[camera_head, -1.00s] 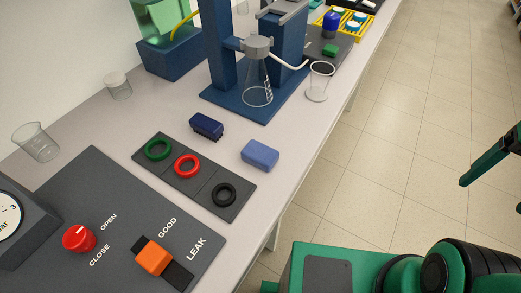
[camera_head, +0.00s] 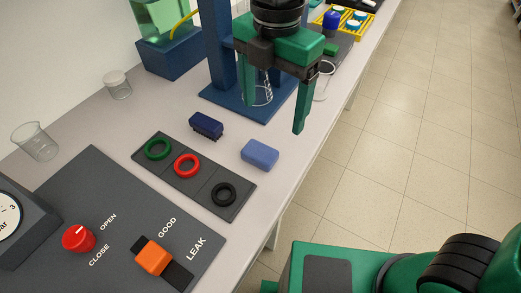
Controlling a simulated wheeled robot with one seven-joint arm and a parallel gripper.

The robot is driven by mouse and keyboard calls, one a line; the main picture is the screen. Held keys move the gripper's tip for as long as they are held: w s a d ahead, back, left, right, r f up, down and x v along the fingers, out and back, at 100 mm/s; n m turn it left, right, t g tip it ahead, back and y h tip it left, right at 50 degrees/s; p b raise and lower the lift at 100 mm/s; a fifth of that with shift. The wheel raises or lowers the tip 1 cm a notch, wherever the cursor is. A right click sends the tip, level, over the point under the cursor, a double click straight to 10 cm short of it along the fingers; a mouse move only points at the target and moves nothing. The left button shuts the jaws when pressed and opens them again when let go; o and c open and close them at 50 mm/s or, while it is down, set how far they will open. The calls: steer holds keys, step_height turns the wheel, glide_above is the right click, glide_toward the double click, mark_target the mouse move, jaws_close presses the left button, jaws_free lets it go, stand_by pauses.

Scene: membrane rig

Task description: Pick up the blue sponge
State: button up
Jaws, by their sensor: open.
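The blue sponge (camera_head: 260,154) is a light blue rounded block lying flat on the grey bench, near the bench's right edge. My gripper (camera_head: 274,112) is green with two long fingers pointing down. It is open and empty, above and behind the sponge in the picture, in front of the flask stand. The fingers are apart from the sponge, and nothing covers it.
A dark blue brush (camera_head: 206,126) lies left of the sponge. A dark tray (camera_head: 238,205) with green, red and black rings is in front. A blue stand (camera_head: 218,92) with a flask, partly hidden, is behind. Beakers stand at left; a cup is partly hidden by my gripper.

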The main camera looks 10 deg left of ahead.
mark_target(260, 150)
steer(key=shift+n, duration=0.8)
steer(key=f, duration=0.3)
steer(key=s+a+f, duration=0.1)
steer(key=f, duration=0.3)
steer(key=a+f, duration=0.1)
steer(key=f, duration=0.2)
steer(key=shift+s+f, duration=0.4)
steer(key=c, duration=1.1)
